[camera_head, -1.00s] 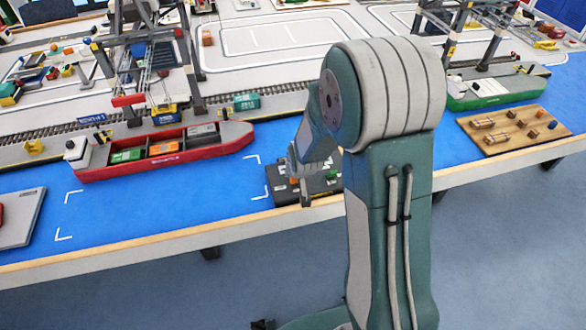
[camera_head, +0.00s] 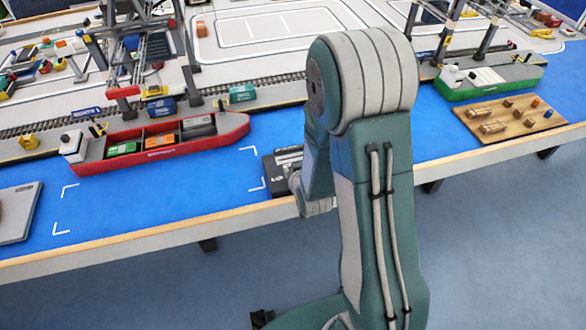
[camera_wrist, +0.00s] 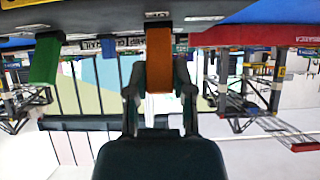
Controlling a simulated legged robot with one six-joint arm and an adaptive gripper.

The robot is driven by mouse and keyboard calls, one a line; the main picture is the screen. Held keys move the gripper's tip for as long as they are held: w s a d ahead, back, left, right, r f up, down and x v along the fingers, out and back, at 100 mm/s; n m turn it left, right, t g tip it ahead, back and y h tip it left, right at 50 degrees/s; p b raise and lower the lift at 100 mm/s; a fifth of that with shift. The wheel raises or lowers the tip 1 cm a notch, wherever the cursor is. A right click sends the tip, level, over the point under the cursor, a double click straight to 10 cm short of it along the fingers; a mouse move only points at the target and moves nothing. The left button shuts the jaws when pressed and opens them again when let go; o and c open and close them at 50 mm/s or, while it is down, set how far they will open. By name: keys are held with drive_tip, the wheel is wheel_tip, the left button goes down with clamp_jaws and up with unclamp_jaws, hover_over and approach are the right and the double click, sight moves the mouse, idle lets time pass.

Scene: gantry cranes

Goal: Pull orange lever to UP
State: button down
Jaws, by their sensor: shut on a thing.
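The orange lever (camera_wrist: 159,62) stands out from the dark control panel (camera_wrist: 100,18) in the wrist view, which looks upside down. My gripper (camera_wrist: 159,88) is shut on the orange lever, with one finger on each side of it. In the head view only part of the control panel (camera_head: 282,160) shows at the table's front edge; my arm hides the rest, the lever and the fingertips. A green lever (camera_wrist: 46,60) stands to the left of the orange one in the wrist view, clear of the fingers. White labels show on the panel, but I cannot read the lever's marking.
A red ship (camera_head: 165,145) with containers lies left of the panel on the blue tabletop (camera_head: 190,195). A green ship (camera_head: 490,80) and a wooden board with small pieces (camera_head: 508,118) are at the right. Gantry cranes stand behind. The floor in front is open.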

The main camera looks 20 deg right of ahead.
drive_tip(key=shift+s+f, duration=0.2)
drive_tip(key=shift+c, duration=2.4)
unclamp_jaws()
drive_tip(key=shift+w+r, duration=0.2)
drive_tip(key=shift+r, duration=0.45)
drive_tip(key=shift+a+r, duration=0.1)
drive_tip(key=shift+r, duration=4.3)
